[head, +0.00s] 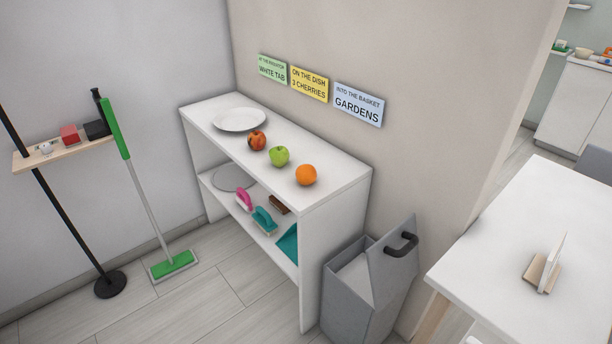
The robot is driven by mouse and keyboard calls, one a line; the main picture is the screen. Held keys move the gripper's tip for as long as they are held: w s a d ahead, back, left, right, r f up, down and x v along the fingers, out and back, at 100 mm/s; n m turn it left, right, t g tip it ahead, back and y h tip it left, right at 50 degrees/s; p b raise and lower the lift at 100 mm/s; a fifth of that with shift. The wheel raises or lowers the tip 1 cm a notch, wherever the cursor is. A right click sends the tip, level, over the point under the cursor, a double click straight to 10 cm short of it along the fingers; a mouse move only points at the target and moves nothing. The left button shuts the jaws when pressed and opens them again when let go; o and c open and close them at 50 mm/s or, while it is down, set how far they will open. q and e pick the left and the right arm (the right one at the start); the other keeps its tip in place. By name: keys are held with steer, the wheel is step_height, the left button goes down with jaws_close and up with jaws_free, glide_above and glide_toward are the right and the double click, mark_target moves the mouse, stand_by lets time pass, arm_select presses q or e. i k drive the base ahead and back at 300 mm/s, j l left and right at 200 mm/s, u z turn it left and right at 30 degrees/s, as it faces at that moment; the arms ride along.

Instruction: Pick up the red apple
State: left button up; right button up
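A red apple (257,140) with some yellowish mottling sits on the top of a white shelf unit (335,178) against the wall. It stands between a white plate (240,119) on its left and a green apple (279,156) on its right. An orange (306,175) lies further right, near the shelf's front end. The fruits stand apart in a row. Neither of my grippers shows in the head view.
The lower shelf holds brushes (264,220) and a round grey disc (233,178). A grey bin (352,290) stands at the unit's right end, beside a white table (490,240). A green mop (172,265) and a black stand (110,284) are at left. Floor before the unit is clear.

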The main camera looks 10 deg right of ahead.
mark_target(258, 140)
steer(key=z, duration=0.6)
steer(key=i+j+z, duration=0.15)
steer(key=j+z, duration=0.3)
steer(key=i+j+z, duration=0.1)
steer(key=j+z, duration=0.3)
